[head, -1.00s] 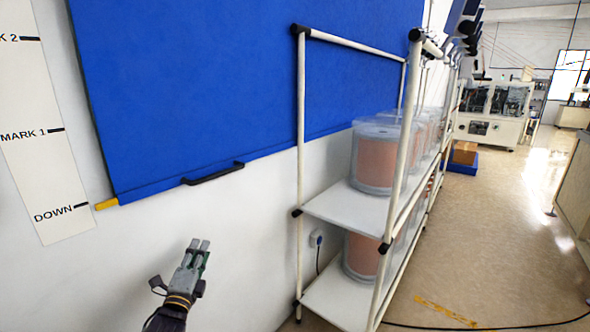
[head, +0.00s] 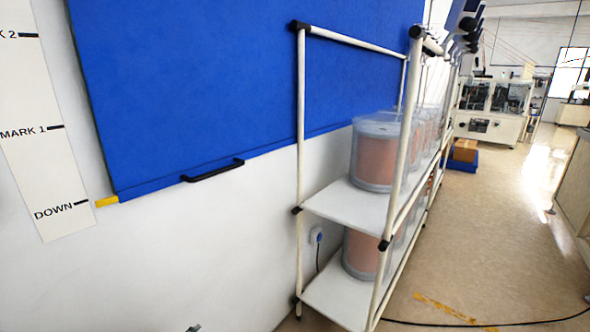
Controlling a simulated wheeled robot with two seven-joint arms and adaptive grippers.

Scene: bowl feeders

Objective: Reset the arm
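Only a small dark tip of one of my grippers (head: 194,328) shows at the bottom edge of the head view, left of centre. It is below the blue panel and in front of the white wall. Too little of it shows to tell which arm it belongs to or whether it is open or shut. Nothing can be seen in its grasp. No other part of my arms is in view.
A blue panel (head: 230,80) with a black handle (head: 213,171) hangs on the wall, its yellow corner tip by the DOWN mark of a scale strip (head: 40,140). A white-framed rack (head: 345,208) holds clear drums (head: 375,150). Floor (head: 480,240) is open at right.

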